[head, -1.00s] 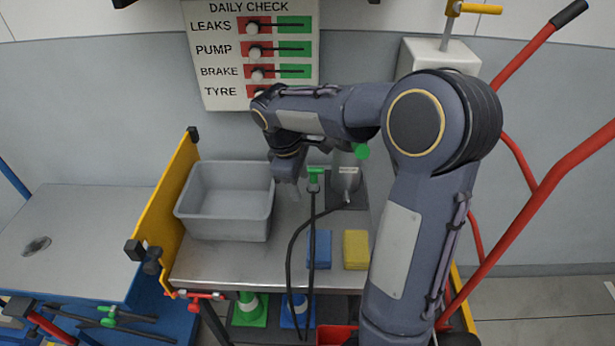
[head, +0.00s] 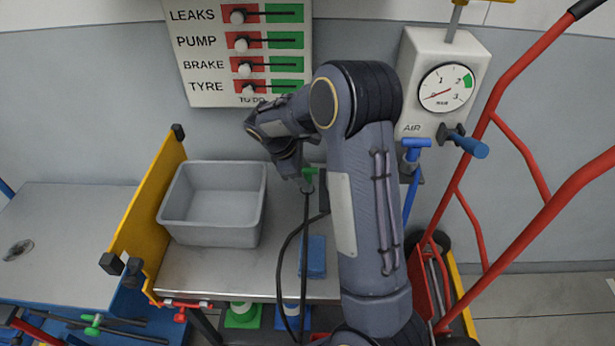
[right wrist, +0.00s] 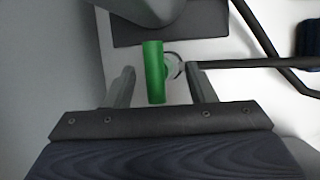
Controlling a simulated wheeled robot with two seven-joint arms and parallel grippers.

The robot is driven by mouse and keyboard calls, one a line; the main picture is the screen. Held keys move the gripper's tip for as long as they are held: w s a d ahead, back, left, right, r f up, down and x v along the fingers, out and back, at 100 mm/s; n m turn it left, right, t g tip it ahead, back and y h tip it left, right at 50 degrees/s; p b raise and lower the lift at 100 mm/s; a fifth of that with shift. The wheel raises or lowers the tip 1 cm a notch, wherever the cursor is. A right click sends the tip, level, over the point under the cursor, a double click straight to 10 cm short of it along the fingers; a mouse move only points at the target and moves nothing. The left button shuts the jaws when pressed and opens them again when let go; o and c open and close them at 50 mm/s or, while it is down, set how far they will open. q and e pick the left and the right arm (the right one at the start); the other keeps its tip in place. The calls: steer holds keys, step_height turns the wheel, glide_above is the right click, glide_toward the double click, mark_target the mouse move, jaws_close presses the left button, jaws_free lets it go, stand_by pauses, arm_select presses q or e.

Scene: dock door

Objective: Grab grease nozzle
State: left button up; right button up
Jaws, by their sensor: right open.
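The grease nozzle (head: 309,175) is green and stands at the top of a black hose above the metal cart top, right of the grey bin. My right gripper (head: 303,186) is right beside it, pointing down, and partly blocks the view. In the right wrist view the green nozzle (right wrist: 154,72) lies between the two open fingers of the right gripper (right wrist: 160,70), nearer the left finger, with a gap on both sides. The black hose runs off to the right there. My left gripper is not in view.
A grey bin (head: 212,205) stands on the cart top (head: 200,272). A blue block (head: 314,257) lies near the hose. A blue nozzle (head: 413,150) hangs by the air gauge box (head: 425,75). A red hand truck (head: 500,190) stands at the right.

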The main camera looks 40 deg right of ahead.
jaws_close()
stand_by(0.3)
steer(key=shift+r, duration=0.15)
